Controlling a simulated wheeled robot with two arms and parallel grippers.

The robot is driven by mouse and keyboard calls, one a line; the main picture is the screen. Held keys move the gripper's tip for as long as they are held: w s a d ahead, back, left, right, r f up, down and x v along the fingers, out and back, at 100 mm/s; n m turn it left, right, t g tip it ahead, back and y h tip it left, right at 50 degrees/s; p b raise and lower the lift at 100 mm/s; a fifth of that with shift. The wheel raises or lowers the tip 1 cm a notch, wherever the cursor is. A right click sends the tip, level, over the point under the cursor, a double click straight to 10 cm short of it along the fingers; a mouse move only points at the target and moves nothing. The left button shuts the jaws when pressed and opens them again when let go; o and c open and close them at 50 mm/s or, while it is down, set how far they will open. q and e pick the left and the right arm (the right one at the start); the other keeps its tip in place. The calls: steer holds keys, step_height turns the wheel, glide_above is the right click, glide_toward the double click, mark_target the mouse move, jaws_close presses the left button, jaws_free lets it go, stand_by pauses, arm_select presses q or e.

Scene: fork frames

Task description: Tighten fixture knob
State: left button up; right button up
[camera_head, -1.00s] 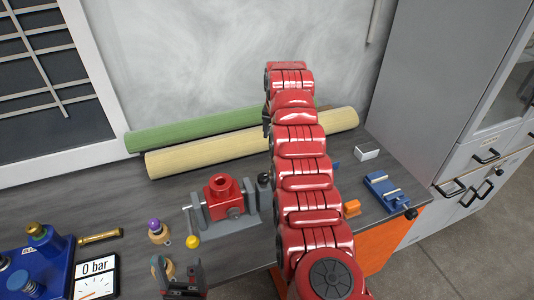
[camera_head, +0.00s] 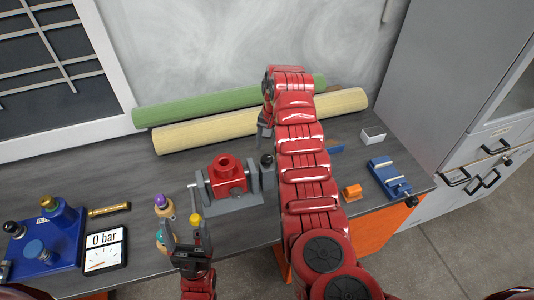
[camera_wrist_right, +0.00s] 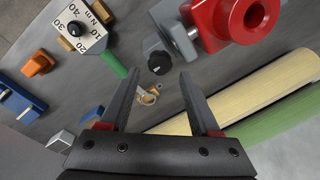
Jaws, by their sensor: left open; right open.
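The fixture is a grey clamp (camera_head: 247,205) holding a red block with a round hole (camera_head: 229,173). A black round knob (camera_head: 267,160) stands at its right end; it also shows in the right wrist view (camera_wrist_right: 160,62), beyond the gap between my right fingertips. A yellow ball (camera_head: 196,219) is at the fixture's front left. My left gripper (camera_head: 187,228) is open near the yellow ball; I cannot tell whether it touches. My right gripper (camera_wrist_right: 158,85) is open and empty, apart from the black knob. In the head view my right arm mostly hides it, behind the fixture.
Green (camera_head: 200,104) and cream (camera_head: 200,132) rolls lie along the wall. A dial (camera_wrist_right: 80,28), orange block (camera_head: 352,191), blue vise (camera_head: 384,175) and white box (camera_head: 372,136) are right.

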mark_target(267, 158)
steer(key=f, duration=0.4)
steer(key=f+p, duration=0.1)
steer(key=f, duration=0.1)
steer(key=shift+w+a, duration=0.15)
steer(key=shift+a, duration=0.15)
steer(key=shift+r, duration=0.1)
jaws_close()
